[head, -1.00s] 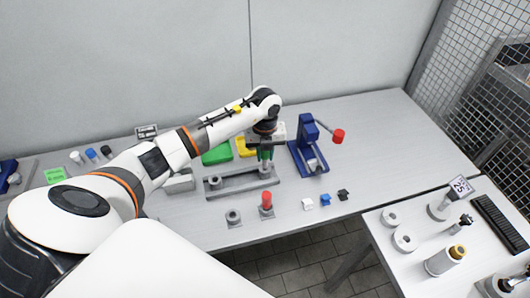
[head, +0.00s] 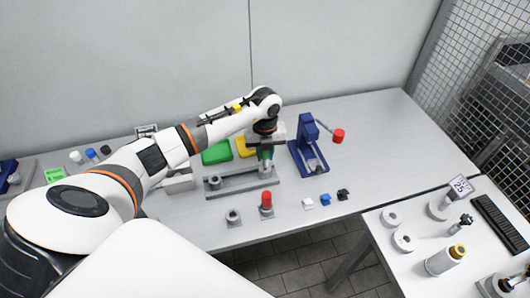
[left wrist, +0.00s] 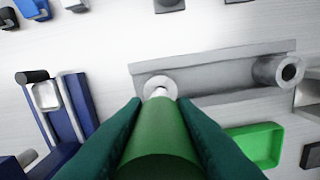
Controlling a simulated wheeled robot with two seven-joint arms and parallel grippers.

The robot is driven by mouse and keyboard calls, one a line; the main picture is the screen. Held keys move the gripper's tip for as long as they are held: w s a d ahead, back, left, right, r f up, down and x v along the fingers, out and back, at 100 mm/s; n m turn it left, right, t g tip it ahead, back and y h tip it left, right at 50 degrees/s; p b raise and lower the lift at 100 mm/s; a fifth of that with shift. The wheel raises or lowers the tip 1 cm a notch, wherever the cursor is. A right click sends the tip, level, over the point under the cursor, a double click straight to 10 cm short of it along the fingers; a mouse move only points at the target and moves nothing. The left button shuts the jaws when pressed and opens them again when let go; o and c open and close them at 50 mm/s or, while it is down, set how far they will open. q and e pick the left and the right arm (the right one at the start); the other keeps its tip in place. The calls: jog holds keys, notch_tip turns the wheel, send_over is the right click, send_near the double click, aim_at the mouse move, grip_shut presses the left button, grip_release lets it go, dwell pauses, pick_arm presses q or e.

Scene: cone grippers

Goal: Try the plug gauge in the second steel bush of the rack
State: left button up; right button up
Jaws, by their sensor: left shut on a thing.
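My left gripper (head: 266,157) is shut on the plug gauge, whose green handle (left wrist: 160,135) lies between dark green fingers in the left wrist view. The gauge points down at the right-hand bush (head: 265,170) of the grey rack (head: 240,184). In the left wrist view its silver tip overlaps the hole of this steel bush (left wrist: 150,82); I cannot tell how deep it is. The other bush (head: 214,181) stands free at the rack's left end and shows at the right of the left wrist view (left wrist: 277,71). My right gripper is not in view.
A blue press (head: 308,150) with a red-knobbed lever stands just right of the rack. Green (head: 216,153) and yellow (head: 246,148) trays lie behind it. A red-topped piece (head: 266,202) and a loose ring (head: 233,217) stand in front.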

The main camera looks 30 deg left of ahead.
pick_arm(q)
jog(key=shift+f+b, duration=0.45)
jog(key=shift+f, duration=0.2)
jog(key=shift+r, duration=0.2)
dwell(0.8)
jog(key=shift+r+p, duration=0.45)
dwell(1.2)
jog(key=shift+f+b, duration=0.6)
jog(key=shift+f, duration=0.05)
dwell(0.3)
jog(key=shift+r, duration=0.25)
dwell(0.7)
jog(key=shift+r+p, duration=0.4)
jog(key=shift+p, duration=0.1)
jog(key=shift+r+p, duration=1.8)
jog(key=shift+r, duration=0.7)
